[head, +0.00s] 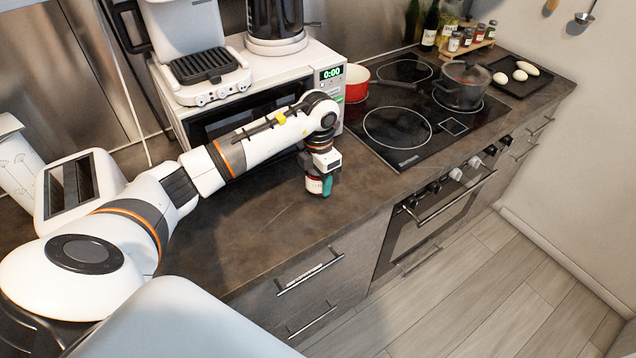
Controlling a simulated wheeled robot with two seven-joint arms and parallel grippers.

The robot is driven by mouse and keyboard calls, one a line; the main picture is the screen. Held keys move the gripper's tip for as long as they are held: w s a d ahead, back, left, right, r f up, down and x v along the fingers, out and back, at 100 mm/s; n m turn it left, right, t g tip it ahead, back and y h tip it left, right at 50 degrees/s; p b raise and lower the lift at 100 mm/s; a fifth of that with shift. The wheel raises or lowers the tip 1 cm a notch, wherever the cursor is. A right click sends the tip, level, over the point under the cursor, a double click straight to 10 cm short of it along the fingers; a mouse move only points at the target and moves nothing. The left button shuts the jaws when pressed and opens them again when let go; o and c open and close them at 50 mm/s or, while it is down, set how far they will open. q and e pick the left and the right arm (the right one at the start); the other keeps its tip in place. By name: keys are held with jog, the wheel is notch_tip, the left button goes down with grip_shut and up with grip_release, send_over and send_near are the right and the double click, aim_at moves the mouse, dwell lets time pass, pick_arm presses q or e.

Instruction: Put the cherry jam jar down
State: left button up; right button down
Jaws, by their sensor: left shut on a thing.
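The cherry jam jar (314,186) is a small jar with a red and white side, seen under my left gripper. My left gripper (321,180) points down and is shut on the jar, with a teal finger at its right side. The jar is at or just above the dark countertop (270,240), in front of the microwave; I cannot tell whether it touches. The gripper hides the jar's top. My right gripper is not in view.
A white microwave (331,85) with a coffee maker on it stands behind the arm. A black cooktop (400,135) with a red pot (356,84) and a dark pot (462,88) lies to the right. The counter around the jar is clear. Its front edge is near.

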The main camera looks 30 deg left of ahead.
pick_arm(q)
notch_tip(320, 180, down, 2)
jog(key=shift+f, duration=0.5)
jog(key=o, duration=1.2)
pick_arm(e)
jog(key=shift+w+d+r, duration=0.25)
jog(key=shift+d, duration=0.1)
pick_arm(q)
jog(key=shift+r, duration=0.1)
jog(key=shift+r, duration=0.15)
notch_tip(320, 180, up, 10)
jog(key=shift+r+b, duration=0.2)
jog(key=shift+b, duration=0.95)
jog(key=shift+r, duration=0.75)
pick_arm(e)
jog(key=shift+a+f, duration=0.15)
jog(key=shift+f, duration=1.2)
pick_arm(q)
jog(key=shift+s+f, duration=0.1)
jog(key=shift+s, duration=0.05)
